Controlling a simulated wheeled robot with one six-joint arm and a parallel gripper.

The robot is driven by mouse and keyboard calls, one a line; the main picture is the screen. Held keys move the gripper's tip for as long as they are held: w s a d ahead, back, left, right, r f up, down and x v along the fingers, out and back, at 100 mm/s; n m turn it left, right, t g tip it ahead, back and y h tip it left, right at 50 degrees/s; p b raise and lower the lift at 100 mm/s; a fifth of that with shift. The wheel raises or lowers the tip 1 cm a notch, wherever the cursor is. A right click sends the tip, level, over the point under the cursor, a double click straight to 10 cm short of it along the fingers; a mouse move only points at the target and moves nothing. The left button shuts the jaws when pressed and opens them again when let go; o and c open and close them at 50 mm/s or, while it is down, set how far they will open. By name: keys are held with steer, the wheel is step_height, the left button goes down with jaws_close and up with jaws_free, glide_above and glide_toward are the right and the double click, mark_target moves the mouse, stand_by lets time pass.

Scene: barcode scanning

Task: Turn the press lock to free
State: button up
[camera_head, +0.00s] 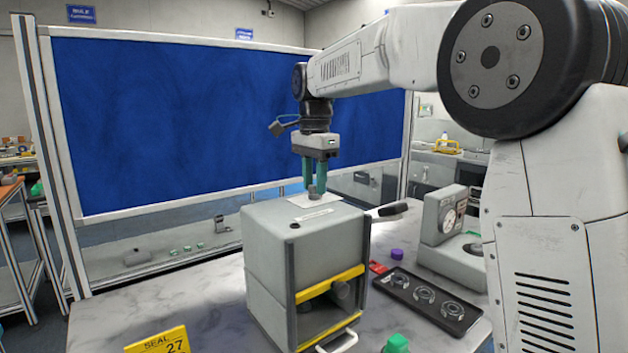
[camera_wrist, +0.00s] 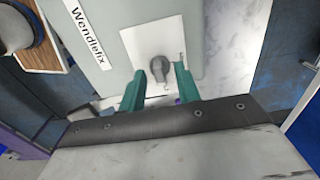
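The press (camera_head: 305,250) is a grey box with yellow-edged bars at its front opening, standing on the marble-look table. A small grey lock knob (camera_head: 314,190) rises from a white plate (camera_head: 300,201) on its top. In the wrist view the knob (camera_wrist: 159,67) is a round, dark grey piece with a short tab, in front of the white plate (camera_wrist: 135,40). My gripper (camera_head: 315,188) points down over the press. Its two teal fingers (camera_wrist: 160,75) are apart, one on each side of the knob; whether they touch it I cannot tell. Markings near the knob are too small to read.
A yellow seal sign (camera_head: 158,342) is at front left. A blue panel (camera_head: 180,120) stands behind.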

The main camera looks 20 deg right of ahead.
jaws_close()
steer(key=shift+n, duration=0.3)
steer(key=n, duration=1.3)
steer(key=shift+n, duration=2.1)
